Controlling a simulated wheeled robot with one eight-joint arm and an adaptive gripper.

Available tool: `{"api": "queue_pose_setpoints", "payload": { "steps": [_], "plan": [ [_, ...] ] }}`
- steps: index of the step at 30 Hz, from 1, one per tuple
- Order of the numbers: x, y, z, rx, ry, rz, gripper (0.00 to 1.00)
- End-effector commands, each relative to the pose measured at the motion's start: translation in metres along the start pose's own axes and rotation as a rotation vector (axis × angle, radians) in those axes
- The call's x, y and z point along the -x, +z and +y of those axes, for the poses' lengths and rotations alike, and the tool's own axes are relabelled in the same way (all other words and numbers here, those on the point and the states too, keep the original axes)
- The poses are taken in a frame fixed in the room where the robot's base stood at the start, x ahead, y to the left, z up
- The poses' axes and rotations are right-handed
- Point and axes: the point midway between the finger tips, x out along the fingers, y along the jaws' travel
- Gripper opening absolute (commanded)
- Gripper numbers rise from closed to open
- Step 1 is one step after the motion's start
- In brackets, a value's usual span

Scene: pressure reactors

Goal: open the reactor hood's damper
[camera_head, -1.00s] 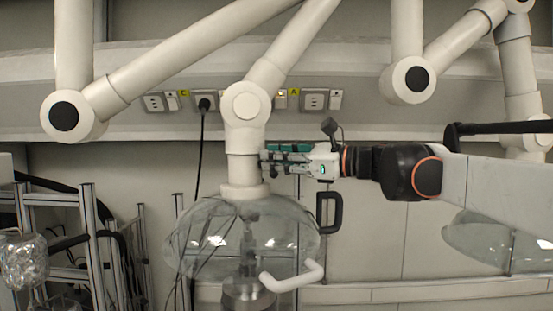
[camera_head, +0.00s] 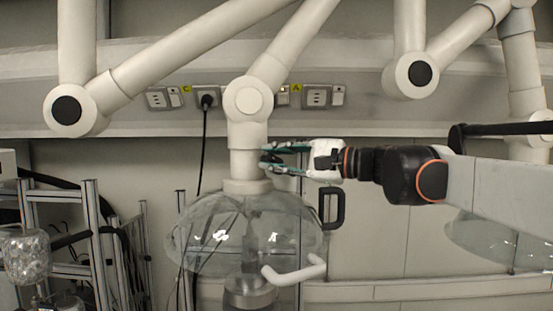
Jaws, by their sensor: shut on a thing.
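The reactor hood is a clear dome (camera_head: 200,225) under a white jointed extraction arm, with a white duct neck (camera_head: 243,165) above it. My gripper (camera_head: 268,158) is at the right side of this neck, reaching in from the right. Its teal-lined fingers show one above the other and are shut on the damper's small dark handle (camera_head: 269,157) at the neck. The fingers hide most of the handle, so its exact angle is hard to read.
A black cable (camera_head: 203,150) hangs from the wall sockets. Metal frames (camera_head: 95,235) stand at the left. A second clear hood (camera_head: 490,240) is partly behind my arm.

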Motion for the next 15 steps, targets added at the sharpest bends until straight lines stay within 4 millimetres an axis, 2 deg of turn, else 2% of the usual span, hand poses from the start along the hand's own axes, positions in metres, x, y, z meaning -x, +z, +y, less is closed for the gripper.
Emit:
{"api": "queue_pose_setpoints", "payload": {
  "steps": [6,15],
  "plan": [
    [0.0000,-0.0003,0.0043,0.164,0.001,0.000,0.00],
    [-0.0001,-0.0009,0.0069,0.301,0.001,-0.001,0.00]
  ]
}}
